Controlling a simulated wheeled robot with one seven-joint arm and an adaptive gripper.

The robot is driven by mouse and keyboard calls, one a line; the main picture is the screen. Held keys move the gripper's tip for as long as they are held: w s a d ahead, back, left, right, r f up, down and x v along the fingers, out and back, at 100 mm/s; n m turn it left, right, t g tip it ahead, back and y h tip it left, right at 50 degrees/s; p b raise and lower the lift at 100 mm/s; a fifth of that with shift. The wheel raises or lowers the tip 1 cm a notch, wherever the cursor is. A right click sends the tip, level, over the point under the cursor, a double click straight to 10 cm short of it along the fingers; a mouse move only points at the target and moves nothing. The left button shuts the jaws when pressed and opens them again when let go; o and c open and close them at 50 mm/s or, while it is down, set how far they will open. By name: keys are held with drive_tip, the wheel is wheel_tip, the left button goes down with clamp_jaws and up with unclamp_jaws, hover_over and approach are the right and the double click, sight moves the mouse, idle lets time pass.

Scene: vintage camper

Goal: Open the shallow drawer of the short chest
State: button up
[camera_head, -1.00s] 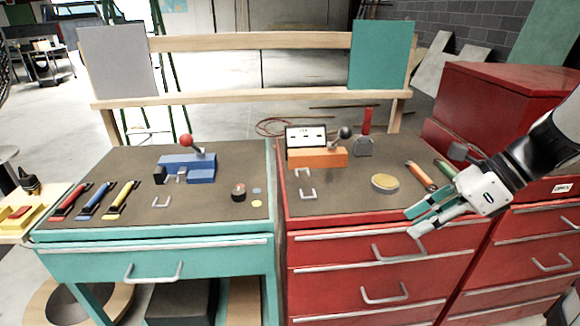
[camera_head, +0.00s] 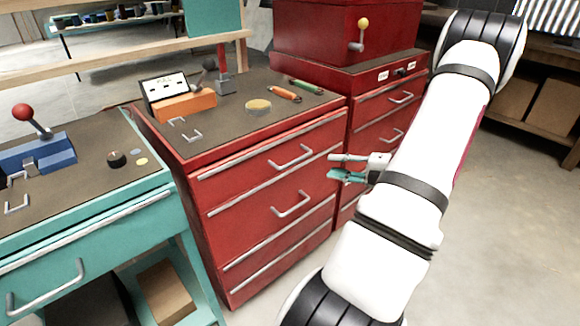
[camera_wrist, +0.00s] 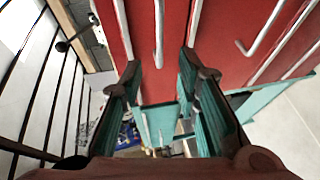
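The short red chest (camera_head: 240,165) stands in the middle of the head view, and its drawers look shut. Its shallow top drawer (camera_head: 235,180) has a silver bar handle (camera_head: 291,157). A deeper drawer (camera_head: 240,225) below has a similar handle (camera_head: 292,206). My gripper (camera_head: 338,167) is to the right of the top handle, in front of the chest and apart from it. In the wrist view my gripper (camera_wrist: 160,72) is open and empty. A silver handle (camera_wrist: 158,38), apparently the top drawer's, appears between the fingers' directions, beyond the tips.
A taller red chest (camera_head: 385,105) stands behind on the right. A teal workbench (camera_head: 90,225) is on the left. The short chest's top (camera_head: 225,125) bears an orange block (camera_head: 186,106), a round tin (camera_head: 258,106) and tools. The floor at right is open.

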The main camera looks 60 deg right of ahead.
sight(298, 161)
drive_tip(key=b+x, duration=0.2)
drive_tip(key=x, duration=1.1)
clamp_jaws()
